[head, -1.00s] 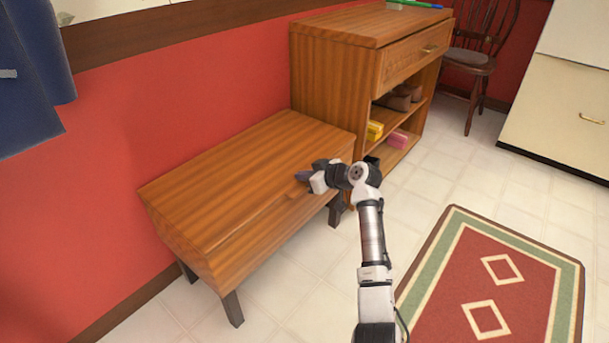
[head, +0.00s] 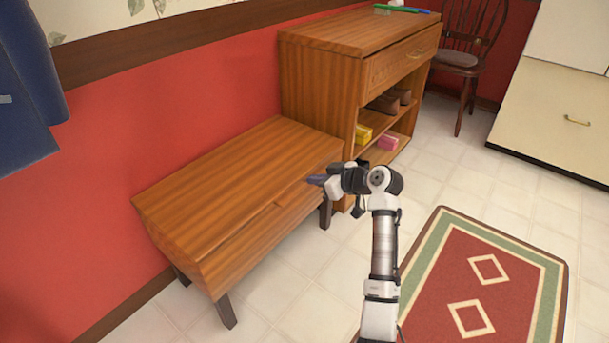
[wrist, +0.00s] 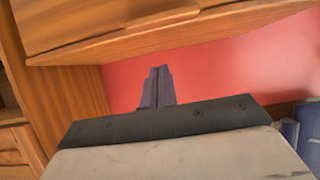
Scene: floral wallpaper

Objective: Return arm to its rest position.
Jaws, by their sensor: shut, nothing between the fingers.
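My gripper (head: 316,180) is in front of the right end of the wooden bench (head: 215,185), close to its front edge. In the wrist view my gripper's fingers (wrist: 156,88) are together with nothing between them. My arm reaches up from the bottom of the head view and bends left toward the bench. I cannot tell whether the fingertips touch the bench. The bench lid looks closed in the head view.
A wooden cabinet (head: 325,90) with a drawer and open shelves stands behind the bench's right end. Shoes and small boxes are on its shelves. A patterned rug (head: 480,280) lies at lower right. A chair (head: 466,60) and cream cabinet (head: 555,110) stand at the back right. Tiled floor between is clear.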

